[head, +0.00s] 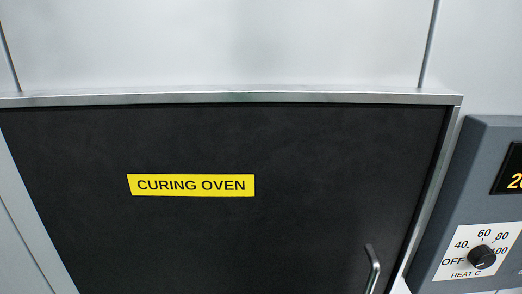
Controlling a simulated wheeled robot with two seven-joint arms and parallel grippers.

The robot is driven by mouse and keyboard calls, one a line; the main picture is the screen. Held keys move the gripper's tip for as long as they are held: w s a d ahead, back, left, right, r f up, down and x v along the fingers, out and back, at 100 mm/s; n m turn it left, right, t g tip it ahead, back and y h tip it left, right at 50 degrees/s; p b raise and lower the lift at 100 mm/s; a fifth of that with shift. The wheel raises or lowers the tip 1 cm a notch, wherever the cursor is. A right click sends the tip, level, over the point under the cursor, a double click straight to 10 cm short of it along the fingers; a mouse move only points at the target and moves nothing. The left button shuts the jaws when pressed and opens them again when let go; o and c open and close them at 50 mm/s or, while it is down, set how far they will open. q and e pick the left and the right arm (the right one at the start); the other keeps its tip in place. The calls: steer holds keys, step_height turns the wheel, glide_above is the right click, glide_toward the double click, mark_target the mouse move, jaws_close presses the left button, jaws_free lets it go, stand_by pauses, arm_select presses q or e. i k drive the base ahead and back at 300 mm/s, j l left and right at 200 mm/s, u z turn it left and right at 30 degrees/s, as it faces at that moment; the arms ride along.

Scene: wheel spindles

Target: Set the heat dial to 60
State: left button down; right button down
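The heat dial (482,257) is a round black knob on a white plate (452,268) at the lower right of the head view. The plate is marked OFF, 40, 60, 80 and 100, with "HEAT C" below. The 60 mark is above the knob and OFF is at its left. The knob's pointer is too small to read with certainty. Neither of my grippers is in view.
The dial sits on a grey control panel (470,180) with a dark display (511,168), its yellow digits cut off by the right edge. Left of it is a black oven door (250,240) labelled "CURING OVEN", with a metal handle (373,270) sticking out.

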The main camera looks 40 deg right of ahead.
mark_target(482, 256)
steer(key=z, duration=0.45)
steer(key=l+z, duration=0.1)
steer(key=z, duration=1.3)
steer(key=i+z, duration=0.1)
steer(key=z, duration=0.35)
steer(key=l+z, duration=0.1)
steer(key=z, duration=0.35)
steer(key=l, duration=0.25)
